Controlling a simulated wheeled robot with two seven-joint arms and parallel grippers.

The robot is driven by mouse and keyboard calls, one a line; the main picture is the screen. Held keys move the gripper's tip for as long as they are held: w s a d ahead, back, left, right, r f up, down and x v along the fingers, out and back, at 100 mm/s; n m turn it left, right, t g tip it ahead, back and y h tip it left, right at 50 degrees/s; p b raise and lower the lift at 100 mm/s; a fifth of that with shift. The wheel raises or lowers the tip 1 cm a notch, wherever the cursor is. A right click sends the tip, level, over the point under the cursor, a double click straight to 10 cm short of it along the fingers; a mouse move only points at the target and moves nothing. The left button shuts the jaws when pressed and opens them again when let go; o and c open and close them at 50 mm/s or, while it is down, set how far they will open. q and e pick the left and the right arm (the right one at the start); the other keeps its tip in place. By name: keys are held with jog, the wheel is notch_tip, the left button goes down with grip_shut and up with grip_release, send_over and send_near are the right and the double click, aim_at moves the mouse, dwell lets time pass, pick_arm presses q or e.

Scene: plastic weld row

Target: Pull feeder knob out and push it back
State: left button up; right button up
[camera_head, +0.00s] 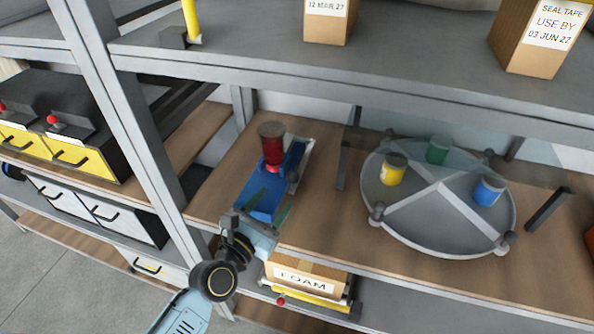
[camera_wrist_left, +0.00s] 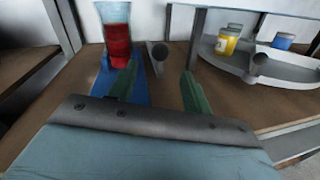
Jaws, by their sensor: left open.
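The feeder has a blue base (camera_head: 262,204) and an upright clear hopper (camera_head: 272,147) with red contents, standing on the wooden shelf. A grey round knob (camera_head: 293,177) sits at the feeder's right side; in the left wrist view the knob (camera_wrist_left: 157,57) is a short grey cylinder just right of the red hopper (camera_wrist_left: 117,40). My left gripper (camera_head: 269,206) is open, its green fingers apart and nothing between them. It is in front of the feeder, and in the left wrist view the knob appears between the fingertips, beyond them. My right gripper is not in view.
A round grey turntable (camera_head: 400,228) with yellow, green and blue jars stands to the right. A grey rack post (camera_head: 150,150) rises left of my arm, and an upper shelf (camera_head: 350,75) overhangs. A FOAM box (camera_head: 300,280) sits below the shelf edge.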

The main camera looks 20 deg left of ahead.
pick_arm(q)
jog(key=x, duration=1.1)
jog(key=shift+w+d, duration=0.1)
jog(key=shift+w, duration=0.2)
